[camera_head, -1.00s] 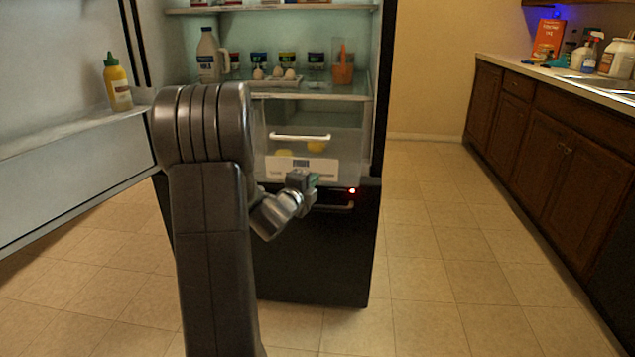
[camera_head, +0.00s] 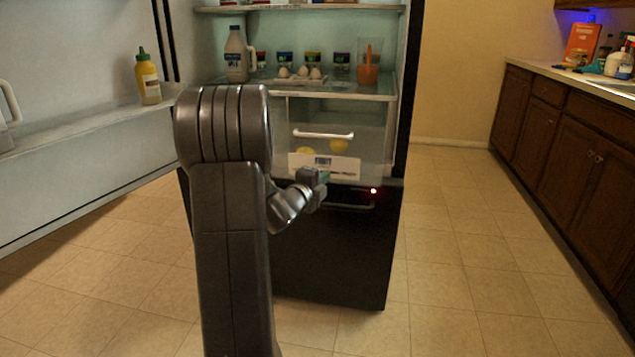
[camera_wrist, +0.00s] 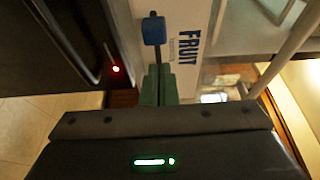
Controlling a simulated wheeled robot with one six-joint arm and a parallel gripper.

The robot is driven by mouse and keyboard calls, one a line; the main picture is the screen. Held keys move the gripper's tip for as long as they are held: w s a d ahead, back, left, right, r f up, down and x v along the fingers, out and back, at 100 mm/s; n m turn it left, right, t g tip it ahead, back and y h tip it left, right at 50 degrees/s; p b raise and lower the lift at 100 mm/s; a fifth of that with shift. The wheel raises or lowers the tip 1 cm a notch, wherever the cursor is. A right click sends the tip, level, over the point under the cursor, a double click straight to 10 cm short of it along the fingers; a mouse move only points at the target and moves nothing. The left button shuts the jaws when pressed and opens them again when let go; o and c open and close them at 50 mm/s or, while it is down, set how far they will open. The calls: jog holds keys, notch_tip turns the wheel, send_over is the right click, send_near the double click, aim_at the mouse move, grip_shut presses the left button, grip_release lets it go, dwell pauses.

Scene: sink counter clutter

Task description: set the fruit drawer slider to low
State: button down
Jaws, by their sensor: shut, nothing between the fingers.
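The fruit drawer (camera_head: 372,145) is a clear bin with a white front panel (camera_head: 345,168) low in the open fridge. In the wrist view the white panel (camera_wrist: 203,12) carries the word FRUIT, seen sideways. Beside the word is the blue slider knob (camera_wrist: 154,30) on a dark slot; the slot runs on from it toward my fingers. My gripper (camera_head: 325,176) is shut and empty, close before the panel. Its green fingertips (camera_wrist: 158,68) point at the knob, with a small gap showing in the picture. I cannot tell whether they touch. No low mark is readable.
The drawer handle (camera_head: 323,134) is above the panel. A red light (camera_head: 373,190) and a lower drawer handle (camera_head: 350,206) are below it. The open fridge door (camera_head: 80,195) stands left, with a mustard bottle (camera_head: 149,82). Floor (camera_head: 450,250) to the right is clear.

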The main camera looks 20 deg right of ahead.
jog(key=shift+s+d+r, duration=0.1)
jog(key=shift+s, duration=0.75)
jog(key=p+v, duration=0.1)
jog(key=v, duration=0.7)
jog(key=shift+s+a+p, duration=0.15)
jog(key=shift+a+p, duration=0.2)
jog(key=w+d, duration=0.1)
jog(key=d, duration=0.2)
jog(key=w+d, duration=0.2)
jog(key=d, duration=0.1)
jog(key=w+d, duration=0.1)
jog(key=d, duration=0.3)
jog(key=shift+w, duration=0.35)
jog(key=shift+d, duration=0.35)
jog(key=shift+s+d, duration=0.4)
jog(key=shift+d, duration=0.2)
